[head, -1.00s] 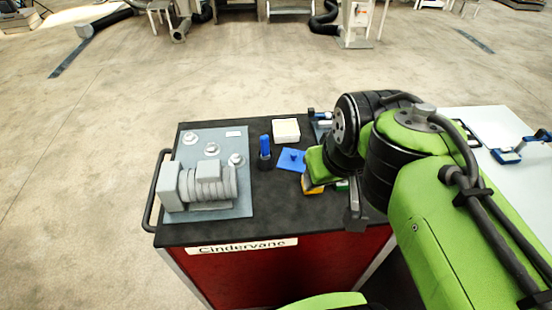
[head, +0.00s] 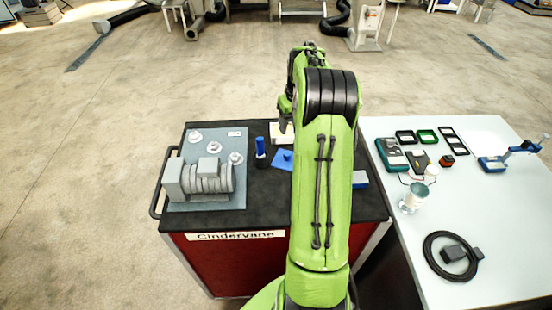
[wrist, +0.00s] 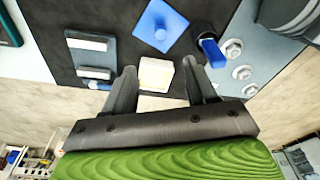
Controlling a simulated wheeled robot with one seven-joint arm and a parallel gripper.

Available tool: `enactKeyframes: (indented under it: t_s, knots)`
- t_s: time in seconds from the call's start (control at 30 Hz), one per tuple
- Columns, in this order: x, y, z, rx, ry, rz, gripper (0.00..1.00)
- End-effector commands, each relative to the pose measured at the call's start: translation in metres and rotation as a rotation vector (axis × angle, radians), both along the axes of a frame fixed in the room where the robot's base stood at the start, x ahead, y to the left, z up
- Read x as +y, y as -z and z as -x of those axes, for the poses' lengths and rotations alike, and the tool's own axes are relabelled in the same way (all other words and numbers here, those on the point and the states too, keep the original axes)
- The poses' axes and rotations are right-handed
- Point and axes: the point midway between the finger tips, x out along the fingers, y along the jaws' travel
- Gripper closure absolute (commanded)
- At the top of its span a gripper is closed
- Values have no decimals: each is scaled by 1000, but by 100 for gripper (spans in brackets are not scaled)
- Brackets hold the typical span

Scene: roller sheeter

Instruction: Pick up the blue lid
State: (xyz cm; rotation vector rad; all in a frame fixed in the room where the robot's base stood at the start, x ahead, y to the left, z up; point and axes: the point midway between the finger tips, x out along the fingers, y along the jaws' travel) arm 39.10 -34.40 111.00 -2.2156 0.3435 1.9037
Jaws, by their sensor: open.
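The blue lid (head: 282,160) is a flat blue square with a round knob. It lies on the black cart top (head: 262,205), left of my arm in the head view, which hides its right side. In the wrist view the blue lid (wrist: 178,42) is whole, near the top, beyond my fingertips. My gripper (wrist: 160,68) is open, with its fingers apart and pointing toward the cart. The cream block (wrist: 156,74) shows between the fingers, apparently below them. No finger touches the lid.
A dark cylinder with a blue top (head: 261,150) stands just left of the lid. A grey plate (head: 236,143) carries a motor-like machine (head: 205,180) and several knobs. A white table (head: 400,250) with tools is at the right. My arm hides part of the cart.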

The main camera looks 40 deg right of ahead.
Motion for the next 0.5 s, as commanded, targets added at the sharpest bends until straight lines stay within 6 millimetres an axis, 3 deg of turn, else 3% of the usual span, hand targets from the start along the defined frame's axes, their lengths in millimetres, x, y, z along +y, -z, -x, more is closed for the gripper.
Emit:
enactKeyframes:
  t_s: [0.3,0.5]
  knots:
    - [-1,79,-11,3,-2,-4,43]
    - [-2,103,-14,3,-1,-3,43]
